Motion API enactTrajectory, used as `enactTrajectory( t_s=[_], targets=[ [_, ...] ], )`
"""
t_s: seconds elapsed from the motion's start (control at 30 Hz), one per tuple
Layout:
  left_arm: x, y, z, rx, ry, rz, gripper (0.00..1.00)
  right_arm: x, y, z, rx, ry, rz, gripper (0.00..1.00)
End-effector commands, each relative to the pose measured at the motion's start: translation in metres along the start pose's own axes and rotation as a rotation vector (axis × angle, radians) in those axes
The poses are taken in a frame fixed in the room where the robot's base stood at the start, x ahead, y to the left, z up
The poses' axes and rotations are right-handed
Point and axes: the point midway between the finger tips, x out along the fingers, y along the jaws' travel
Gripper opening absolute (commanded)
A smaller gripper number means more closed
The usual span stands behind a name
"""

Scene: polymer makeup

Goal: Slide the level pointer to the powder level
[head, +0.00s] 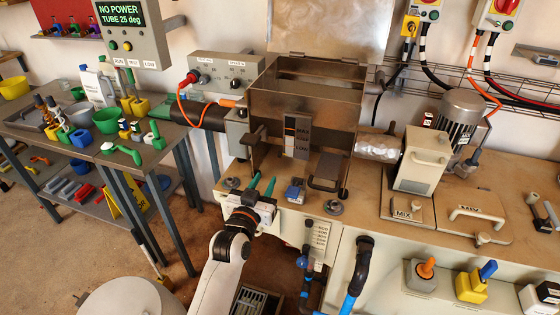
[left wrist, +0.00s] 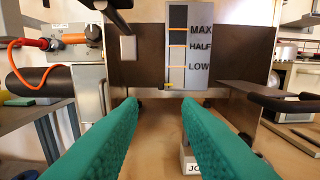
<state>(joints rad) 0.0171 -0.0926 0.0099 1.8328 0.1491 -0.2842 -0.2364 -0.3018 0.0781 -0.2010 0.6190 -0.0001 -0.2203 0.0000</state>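The level gauge (head: 299,138) is a grey plate on the front of the metal hopper (head: 318,110), marked MAX, HALF and LOW. In the left wrist view the gauge (left wrist: 200,50) stands upright ahead, with a narrow window strip on its left and orange lines at the marks. A small yellow-orange piece (left wrist: 169,86), apparently the level pointer, sits at the strip's lower end, below LOW. The powder level in the strip is too small to tell surely. My left gripper (head: 262,185) is open and empty, its green fingers below and in front of the gauge. My right gripper is not in view.
A small block labelled JO (left wrist: 190,164) sits low by the right finger; its label is partly hidden. A brown tray-like flap (head: 327,172) juts out right of the gauge. A control box (head: 228,72) with an orange cable stands to the left. A cluttered table (head: 90,150) is farther left.

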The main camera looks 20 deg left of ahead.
Motion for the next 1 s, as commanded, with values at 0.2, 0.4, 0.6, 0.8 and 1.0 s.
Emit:
enactTrajectory(
  t_s=[0.2,0.4,0.6,0.8,1.0],
  targets=[
    [0.046,0.0,0.003,0.0,-0.001,0.0,0.31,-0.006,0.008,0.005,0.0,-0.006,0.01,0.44],
    [0.079,0.0,0.001,-0.001,0.001,0.0,0.31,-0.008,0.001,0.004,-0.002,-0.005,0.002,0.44],
    [0.097,0.0,0.0,-0.001,0.001,0.0,0.31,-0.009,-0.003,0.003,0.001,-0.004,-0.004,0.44],
    [0.1,0.0,0.0,0.0,0.001,0.001,0.31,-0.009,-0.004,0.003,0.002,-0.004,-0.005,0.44],
    [0.1,0.0,0.0,0.0,0.001,0.0,0.24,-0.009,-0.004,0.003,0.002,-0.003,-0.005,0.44]
  ],
)
